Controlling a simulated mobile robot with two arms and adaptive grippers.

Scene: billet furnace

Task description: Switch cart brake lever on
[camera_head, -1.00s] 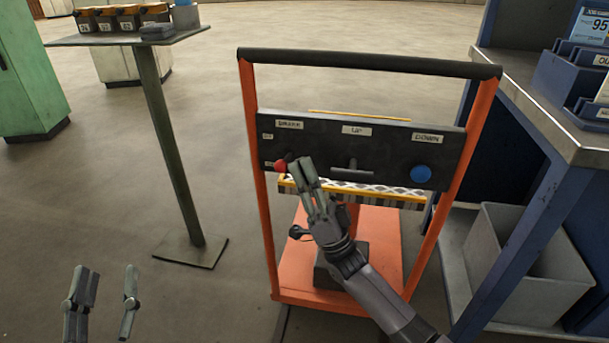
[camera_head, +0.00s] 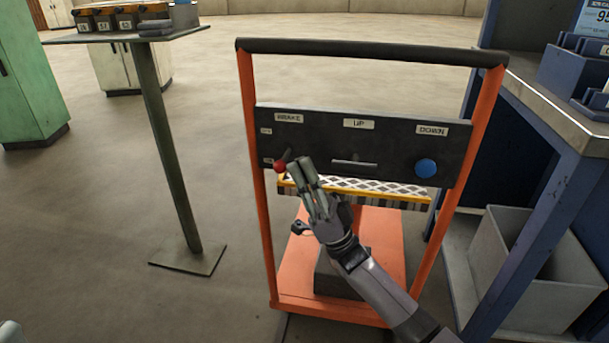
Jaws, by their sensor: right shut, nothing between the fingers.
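The orange cart (camera_head: 462,170) stands ahead with a dark control panel (camera_head: 390,130) across its frame. The brake lever (camera_head: 280,166) has a red knob and sits at the panel's left, below the BRAKE label (camera_head: 289,117). The knob is low, beside the lower of two small labels. My right gripper (camera_head: 300,165) is shut and empty, its fingertips just right of the red knob. I cannot tell whether they touch it. A small grey piece at the bottom left corner may be my left gripper, but its fingers are not in view.
The panel also carries an UP lever (camera_head: 355,162) and a blue DOWN knob (camera_head: 426,168). A pedestal table (camera_head: 165,130) with several small bins stands left. A blue workbench (camera_head: 540,210) and a grey bin (camera_head: 535,255) are close on the right. Floor between pedestal and cart is clear.

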